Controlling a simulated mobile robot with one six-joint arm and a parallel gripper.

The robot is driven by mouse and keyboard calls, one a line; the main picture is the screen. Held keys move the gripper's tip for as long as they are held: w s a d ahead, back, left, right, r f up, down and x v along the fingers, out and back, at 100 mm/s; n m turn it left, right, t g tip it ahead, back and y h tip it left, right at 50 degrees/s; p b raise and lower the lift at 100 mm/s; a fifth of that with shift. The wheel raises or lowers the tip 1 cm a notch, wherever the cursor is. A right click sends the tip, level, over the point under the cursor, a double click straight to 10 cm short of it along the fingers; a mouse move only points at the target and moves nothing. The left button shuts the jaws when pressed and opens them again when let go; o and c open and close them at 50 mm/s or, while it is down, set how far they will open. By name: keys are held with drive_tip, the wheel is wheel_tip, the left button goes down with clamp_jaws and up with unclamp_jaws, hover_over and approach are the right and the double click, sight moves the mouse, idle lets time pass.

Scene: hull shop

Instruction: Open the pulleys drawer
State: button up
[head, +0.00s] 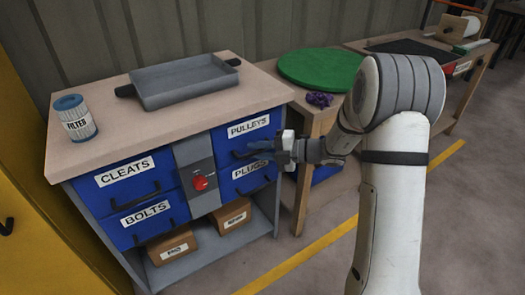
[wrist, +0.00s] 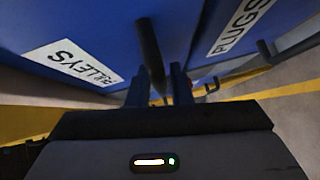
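The pulleys drawer (head: 240,134) is the blue upper right drawer of the cabinet, with a white PULLEYS label. It looks shut. In the wrist view its face (wrist: 90,25) fills the upper left. Its dark bar handle (wrist: 149,48) reaches down between my fingers. My gripper (head: 262,151) is in front of the right-hand drawers, at the handle's height. In the wrist view the fingers of my gripper (wrist: 159,88) stand apart, with a gap around the handle. The gripper partly hides the handle in the head view.
The plugs drawer (head: 238,186) is directly below, partly hidden by my gripper. The cleats drawer (head: 142,184) and bolts drawer (head: 128,229) are on the left. A red knob (head: 200,183) sits on the grey middle panel. A workbench with a green disc (head: 320,67) stands at right.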

clamp_jaws()
